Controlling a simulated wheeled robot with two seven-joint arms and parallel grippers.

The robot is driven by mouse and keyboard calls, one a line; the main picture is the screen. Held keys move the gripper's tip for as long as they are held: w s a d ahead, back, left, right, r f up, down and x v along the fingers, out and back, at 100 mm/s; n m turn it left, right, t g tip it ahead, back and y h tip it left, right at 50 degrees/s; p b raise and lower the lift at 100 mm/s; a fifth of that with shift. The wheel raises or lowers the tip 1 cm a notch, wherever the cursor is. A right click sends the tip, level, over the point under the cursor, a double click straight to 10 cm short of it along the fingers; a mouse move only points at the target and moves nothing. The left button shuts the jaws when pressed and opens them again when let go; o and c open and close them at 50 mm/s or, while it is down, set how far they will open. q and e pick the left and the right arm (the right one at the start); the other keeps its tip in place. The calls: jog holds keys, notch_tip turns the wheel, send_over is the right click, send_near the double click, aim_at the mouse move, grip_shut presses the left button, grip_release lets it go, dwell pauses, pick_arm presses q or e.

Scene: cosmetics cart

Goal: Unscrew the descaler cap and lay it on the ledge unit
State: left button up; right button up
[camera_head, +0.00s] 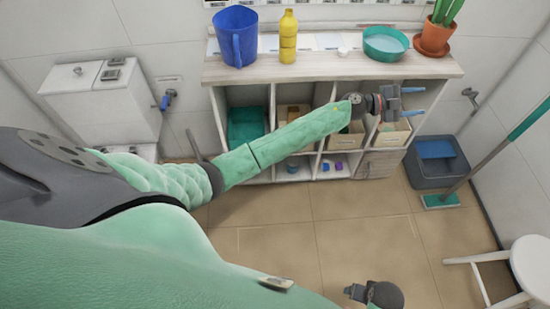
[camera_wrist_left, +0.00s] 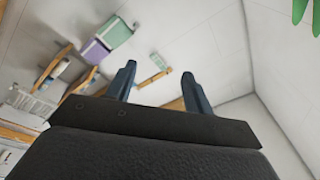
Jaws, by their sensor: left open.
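The ledge unit (camera_head: 450,66) is a pale wooden shelf along the back wall with open compartments below its top. A yellow bottle (camera_head: 288,40), which looks like the descaler, stands upright on its top. A small white round piece (camera_head: 342,52) lies on the top to the bottle's right; I cannot tell whether it is the cap. My left gripper (camera_head: 413,101) is open and empty, in front of the unit's right end and well right of the bottle. Its two fingers also show apart in the left wrist view (camera_wrist_left: 160,82).
A blue jug (camera_head: 236,37) stands left of the bottle. A teal bowl (camera_head: 385,44) and a potted cactus (camera_head: 435,37) stand to the right. A grey-blue bin (camera_head: 437,162), a green mop (camera_head: 440,201) and a white stool (camera_head: 530,265) are on the right. The middle floor is clear.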

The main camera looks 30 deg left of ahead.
pick_arm(q)
jog(key=s+a+f+n+t+y, duration=0.2)
jog(key=s+a+f+n+y, duration=0.65)
jog(key=f, duration=0.25)
jog(key=s+a+f+n+t+y, duration=0.1)
jog(key=s+a+f+n+y, duration=0.8)
jog(key=f, duration=0.3)
jog(key=s+a+f+g, duration=0.1)
jog(key=s+f+g, duration=0.3)
jog(key=s, duration=0.7)
jog(key=s+f+n+g+h, duration=0.1)
jog(key=s+f+g, duration=0.3)
jog(key=s, duration=0.7)
jog(key=s+a+f+n+g, duration=0.1)
jog(key=s+f+g, duration=0.2)
jog(key=s, duration=0.8)
jog(key=shift+a+f+g+h, duration=0.3)
jog(key=shift+f+g+h, duration=0.05)
jog(key=shift+f+g, duration=0.05)
